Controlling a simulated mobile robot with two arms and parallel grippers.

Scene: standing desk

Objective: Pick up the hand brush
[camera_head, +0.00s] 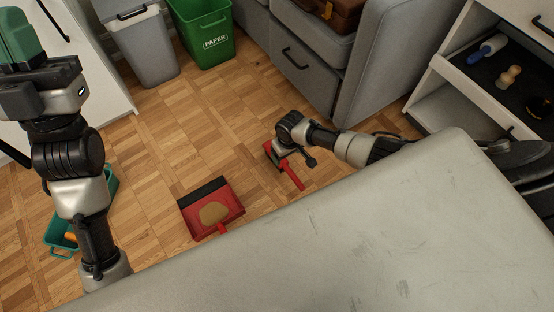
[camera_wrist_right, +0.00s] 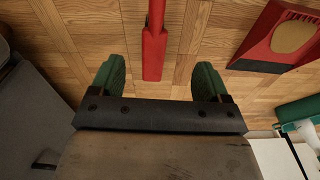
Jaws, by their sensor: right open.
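The red hand brush (camera_head: 293,175) lies on the parquet floor below my right gripper (camera_head: 290,149), which partly hides it in the head view. My right gripper (camera_wrist_right: 158,80) is open, with a finger to either side of the handle's line and nothing held. Whether the handle is level with the fingertips is unclear. My left gripper (camera_head: 22,38) is raised at the upper left, far from the brush; its jaw gap does not show.
A red dustpan (camera_head: 229,206) holding a tan pile lies left of the brush. A green paper bin (camera_head: 203,35) and grey bin (camera_head: 148,50) stand behind. A grey surface (camera_head: 330,240) fills the foreground. Floor around the brush is clear.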

